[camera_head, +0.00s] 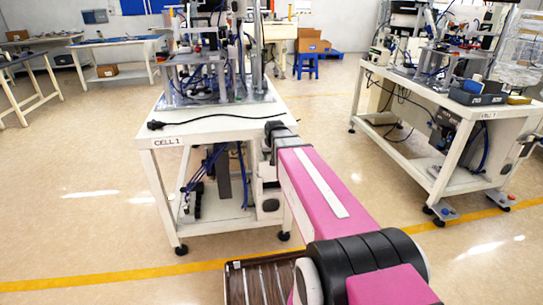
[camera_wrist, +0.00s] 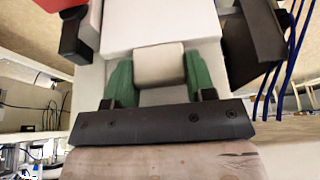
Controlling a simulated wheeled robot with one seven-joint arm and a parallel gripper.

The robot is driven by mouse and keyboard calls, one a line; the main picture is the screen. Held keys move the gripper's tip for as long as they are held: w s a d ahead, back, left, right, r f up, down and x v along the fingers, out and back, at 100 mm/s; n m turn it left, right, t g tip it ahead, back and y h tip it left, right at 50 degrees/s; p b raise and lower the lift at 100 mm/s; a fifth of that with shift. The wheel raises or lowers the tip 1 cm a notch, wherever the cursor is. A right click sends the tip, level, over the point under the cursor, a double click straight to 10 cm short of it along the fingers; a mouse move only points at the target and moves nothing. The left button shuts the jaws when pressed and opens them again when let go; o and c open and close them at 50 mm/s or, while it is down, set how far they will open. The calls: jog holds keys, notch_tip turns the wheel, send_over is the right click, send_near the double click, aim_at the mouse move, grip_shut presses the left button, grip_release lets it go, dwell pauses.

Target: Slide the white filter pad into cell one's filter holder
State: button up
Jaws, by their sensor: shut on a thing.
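In the wrist view my gripper (camera_wrist: 159,82) has two green fingers closed on the sides of a small whitish block, which looks like the white filter pad (camera_wrist: 160,63). A dark bar with screws crosses the view just below the fingers. In the head view my arm reaches to the right side of the white table labelled CELL 1 (camera_head: 195,132), and my gripper is not clearly seen there. Machinery (camera_head: 208,70) stands on that table. I cannot make out the filter holder for certain in either view.
A black cable (camera_head: 205,122) lies along the table's front. Blue tubes (camera_wrist: 284,65) hang at the right of the wrist view, near the gripper. A second white workstation (camera_head: 450,95) stands to the right, with open floor between.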

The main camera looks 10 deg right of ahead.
jog(key=shift+f, duration=3.05)
jog(key=o, duration=1.2)
jog(key=v, duration=1)
jog(key=shift+s+r, duration=0.15)
jog(key=shift+r, duration=0.25)
jog(key=s+f+g, duration=0.1)
jog(key=s+f, duration=0.3)
jog(key=s, duration=0.1)
jog(key=s+f+g, duration=0.2)
jog(key=s+f, duration=0.3)
jog(key=s, duration=0.1)
jog(key=s+f+g, duration=0.1)
jog(key=s+f, duration=0.3)
jog(key=s, duration=0.2)
jog(key=shift+f+g, duration=0.25)
jog(key=shift+g, duration=0.05)
